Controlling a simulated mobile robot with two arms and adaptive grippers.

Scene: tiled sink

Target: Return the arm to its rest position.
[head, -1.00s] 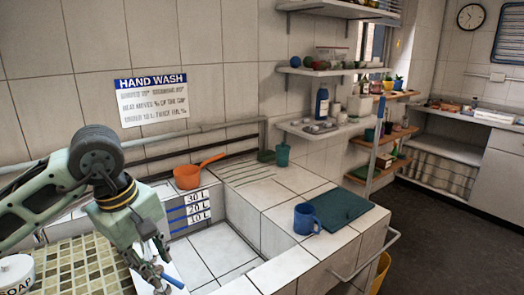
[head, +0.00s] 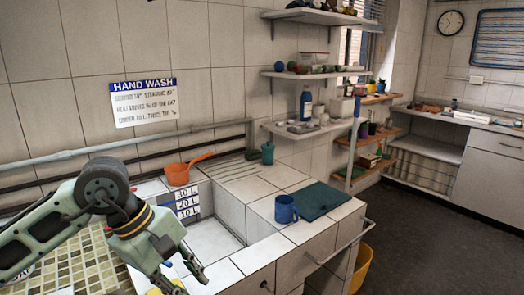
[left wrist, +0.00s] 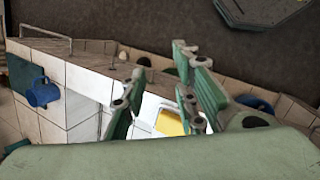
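My left gripper (head: 182,280) hangs low at the front left of the tiled sink in the head view. In the left wrist view its green fingers (left wrist: 162,75) stand apart with nothing held between them. A yellow thing (left wrist: 169,122) on a white surface shows beyond the fingers. Part of a yellow thing also shows below the gripper at the bottom edge of the head view (head: 165,290). My right gripper is in neither view.
The sink basin (head: 212,240) is right of the gripper. A blue mug (head: 286,209) and a teal mat (head: 314,201) are on the right ledge. Mosaic tiles (head: 85,265) are below my arm.

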